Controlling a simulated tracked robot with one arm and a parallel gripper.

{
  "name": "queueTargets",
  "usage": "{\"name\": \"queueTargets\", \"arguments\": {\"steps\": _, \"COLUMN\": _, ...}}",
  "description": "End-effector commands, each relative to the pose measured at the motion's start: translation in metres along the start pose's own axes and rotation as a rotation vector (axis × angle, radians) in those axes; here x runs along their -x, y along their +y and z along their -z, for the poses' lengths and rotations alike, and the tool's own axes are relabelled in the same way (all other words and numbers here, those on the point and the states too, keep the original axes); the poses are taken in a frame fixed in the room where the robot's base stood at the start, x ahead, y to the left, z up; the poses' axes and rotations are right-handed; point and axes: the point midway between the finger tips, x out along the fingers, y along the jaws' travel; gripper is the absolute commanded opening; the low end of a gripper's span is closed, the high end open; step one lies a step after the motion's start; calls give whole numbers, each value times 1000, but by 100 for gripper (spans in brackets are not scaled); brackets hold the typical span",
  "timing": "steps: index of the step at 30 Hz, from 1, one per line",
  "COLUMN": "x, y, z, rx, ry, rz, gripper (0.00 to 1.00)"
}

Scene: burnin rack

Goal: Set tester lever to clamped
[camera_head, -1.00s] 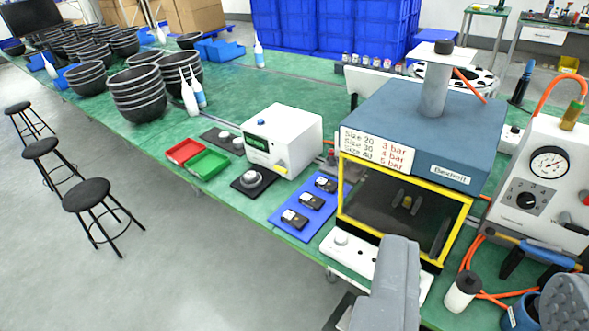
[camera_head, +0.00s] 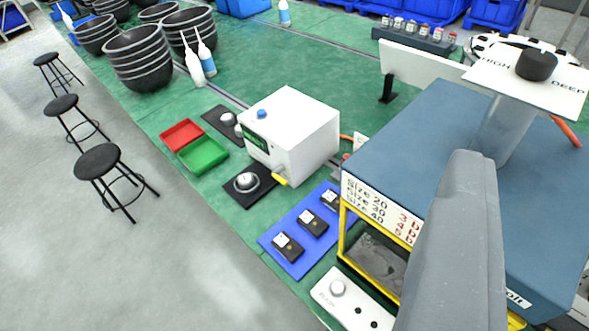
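The tester appears to be the white box (camera_head: 291,135) on the green bench, with a dark green display on its front and a blue button (camera_head: 262,114) on top. A short yellow lever (camera_head: 281,180) sticks out low at its front right corner. I cannot tell from its angle whether it is clamped. A long grey part of my own arm (camera_head: 457,245) fills the lower right foreground, in front of the blue-topped machine. No gripper fingers can be made out, and nothing of mine touches the tester.
A black pad with a round metal part (camera_head: 247,183) lies before the tester. Red (camera_head: 182,135) and green (camera_head: 203,155) trays stand left. A blue mat (camera_head: 291,262) holds 3 black devices. The blue-topped machine (camera_head: 420,130) with a yellow frame stands right. Black bowls (camera_head: 139,60) stand behind.

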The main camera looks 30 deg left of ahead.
Motion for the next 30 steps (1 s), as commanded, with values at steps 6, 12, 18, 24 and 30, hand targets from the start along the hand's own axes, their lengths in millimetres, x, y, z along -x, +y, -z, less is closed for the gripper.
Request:
{"name": "queueTargets", "arguments": {"steps": 6, "x": 0, "y": 0, "z": 0, "rx": 0, "ry": 0, "rz": 0, "gripper": 35}}
{"name": "queueTargets", "arguments": {"steps": 12, "x": -3, "y": -3, "z": -1, "rx": -10, "ry": 3, "rz": 11, "gripper": 35}}
{"name": "queueTargets", "arguments": {"steps": 18, "x": -42, "y": -47, "z": -19, "rx": -174, "ry": 50, "rz": 160, "gripper": 35}}
{"name": "queueTargets", "arguments": {"steps": 24, "x": -100, "y": -122, "z": -60, "rx": -548, "ry": 97, "rz": 374, "gripper": 35}}
{"name": "queueTargets", "arguments": {"steps": 30, "x": -145, "y": -189, "z": -128, "rx": -948, "ry": 78, "rz": 465, "gripper": 35}}
